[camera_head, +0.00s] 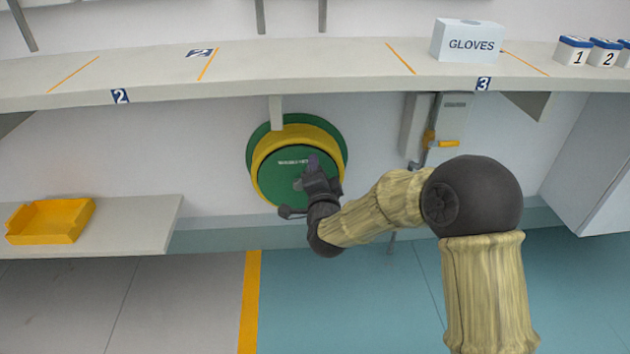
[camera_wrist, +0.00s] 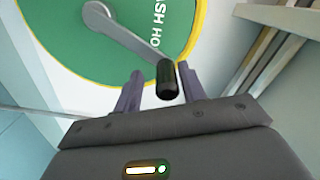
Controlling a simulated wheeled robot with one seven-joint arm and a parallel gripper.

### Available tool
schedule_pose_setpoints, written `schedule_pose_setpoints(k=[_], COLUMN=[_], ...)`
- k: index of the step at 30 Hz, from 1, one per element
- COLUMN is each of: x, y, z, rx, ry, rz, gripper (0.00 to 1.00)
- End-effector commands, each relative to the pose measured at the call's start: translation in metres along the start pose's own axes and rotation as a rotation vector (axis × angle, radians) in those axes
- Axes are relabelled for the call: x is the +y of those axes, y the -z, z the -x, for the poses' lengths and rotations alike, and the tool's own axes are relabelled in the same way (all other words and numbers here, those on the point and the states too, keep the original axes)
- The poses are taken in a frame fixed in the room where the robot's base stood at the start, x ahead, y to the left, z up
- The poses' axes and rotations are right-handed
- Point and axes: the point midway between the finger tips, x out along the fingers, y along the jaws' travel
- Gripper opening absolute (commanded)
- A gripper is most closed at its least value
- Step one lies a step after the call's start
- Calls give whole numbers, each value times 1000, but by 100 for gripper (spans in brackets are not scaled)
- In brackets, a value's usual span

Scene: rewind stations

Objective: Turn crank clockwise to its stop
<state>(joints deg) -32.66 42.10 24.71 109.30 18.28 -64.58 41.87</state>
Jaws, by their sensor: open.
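The crank is a grey metal arm (camera_wrist: 125,32) on the face of a round green reel with a yellow rim (camera_wrist: 85,60). Its black handle (camera_wrist: 167,80) sits at the arm's lower right end in the wrist view. My gripper (camera_wrist: 158,84) is open, with one purple finger on each side of the black handle. The handle lies closer to the right finger; whether it touches cannot be told. In the head view the green and yellow reel (camera_head: 264,150) hangs on the wall below the shelf, and my gripper (camera_head: 314,163) is in front of it, hiding the crank.
A long shelf (camera_head: 330,72) runs above the reel and carries a glove box (camera_head: 467,41) and numbered containers (camera_head: 574,50). A yellow lever (camera_head: 446,143) is on the wall right of the reel. A yellow tray (camera_head: 50,222) sits on a lower shelf at left.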

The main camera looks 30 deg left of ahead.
Motion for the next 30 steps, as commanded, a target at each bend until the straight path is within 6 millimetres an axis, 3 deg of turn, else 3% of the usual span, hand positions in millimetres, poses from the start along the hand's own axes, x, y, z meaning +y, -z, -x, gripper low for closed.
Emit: schedule_pose_setpoints(k=[8, 30], x=[-3, -1], y=[0, -2], z=[24, 154], rx=[-2, -8], ry=[-1, -4], rz=[2, 0], gripper=[41, 41])
